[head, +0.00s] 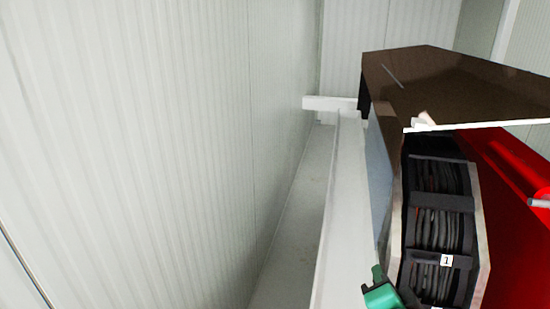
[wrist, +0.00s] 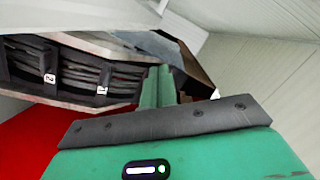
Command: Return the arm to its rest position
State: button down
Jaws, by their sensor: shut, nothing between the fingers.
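My gripper (head: 377,274) shows at the bottom edge of the head view as a small green part, just left of a dark rack of cables marked 1 (head: 440,215). In the wrist view the green fingers of my gripper (wrist: 158,72) are together, with nothing between them. The cable rack also shows in the wrist view (wrist: 80,72), to the left of the fingers, with labels 1 and 2. Most of my arm is out of view.
A pale ribbed wall (head: 150,150) fills the left. A white beam (head: 345,200) runs along the rack's left side, with a narrow floor strip (head: 295,220) beyond. A brown panel (head: 460,85) overhangs the rack. A red surface (head: 515,240) lies at right.

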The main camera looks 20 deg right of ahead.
jog(key=a+r+n+t+y, duration=0.1)
jog(key=a+r+n+t, duration=0.35)
jog(key=a+r, duration=0.7)
jog(key=s+a+r+n+t+y, duration=0.2)
jog(key=s+a+r+n, duration=0.1)
jog(key=a+r, duration=0.3)
jog(key=s+a+r+n+t+y, duration=0.2)
jog(key=s+a+r+n, duration=0.2)
jog(key=a+r, duration=0.3)
jog(key=s+a+r+n+t+y+p, duration=0.1)
jog(key=s+a+r+n+t, duration=0.1)
jog(key=a+r, duration=0.4)
jog(key=shift+s+a+r+n+y, duration=0.15)
jog(key=shift+s+a+n+y, duration=0.25)
jog(key=shift+s+a+n, duration=0.4)
